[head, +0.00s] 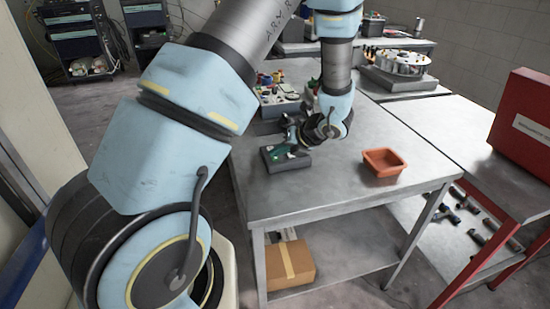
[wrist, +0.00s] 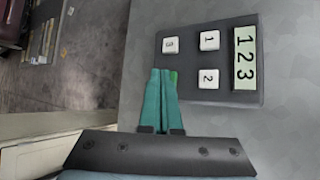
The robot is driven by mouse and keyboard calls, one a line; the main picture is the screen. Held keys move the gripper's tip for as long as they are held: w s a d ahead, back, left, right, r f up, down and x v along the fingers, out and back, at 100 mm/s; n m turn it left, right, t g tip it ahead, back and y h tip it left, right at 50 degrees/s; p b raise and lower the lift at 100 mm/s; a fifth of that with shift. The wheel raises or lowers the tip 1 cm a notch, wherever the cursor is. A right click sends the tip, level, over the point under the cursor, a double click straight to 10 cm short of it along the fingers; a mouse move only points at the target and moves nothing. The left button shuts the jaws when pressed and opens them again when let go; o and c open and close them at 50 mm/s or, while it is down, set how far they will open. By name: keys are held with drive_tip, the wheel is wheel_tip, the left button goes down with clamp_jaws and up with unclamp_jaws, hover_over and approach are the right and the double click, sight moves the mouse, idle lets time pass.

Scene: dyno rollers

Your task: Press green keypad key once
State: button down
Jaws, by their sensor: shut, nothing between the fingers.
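The keypad (wrist: 186,86) is a dark box with white keys marked 1 (wrist: 209,40), 2 (wrist: 208,78) and 3 (wrist: 171,45), and a pale display (wrist: 245,57) reading 123. A sliver of the green key (wrist: 174,76) shows beside my fingertips in the wrist view; the rest is hidden behind them. My gripper (wrist: 161,72) has teal fingers, shut together with nothing between them, right over or at the green key. I cannot tell whether they touch it. In the head view, the keypad (head: 293,164) sits near the grey table's left edge, with my gripper (head: 279,152) over it.
An orange bin (head: 383,162) stands right of the keypad on the grey table (head: 330,195). Behind is a panel with several coloured parts (head: 283,98), and a round device (head: 400,62) stands at the back right. A red case (head: 525,120) is far right. The table front is clear.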

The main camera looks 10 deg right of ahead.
sight(277, 161)
idle(0.6)
drive_tip(key=shift+r+p, duration=0.7)
drive_tip(key=shift+r+p, duration=2.2)
drive_tip(key=shift+r, duration=0.25)
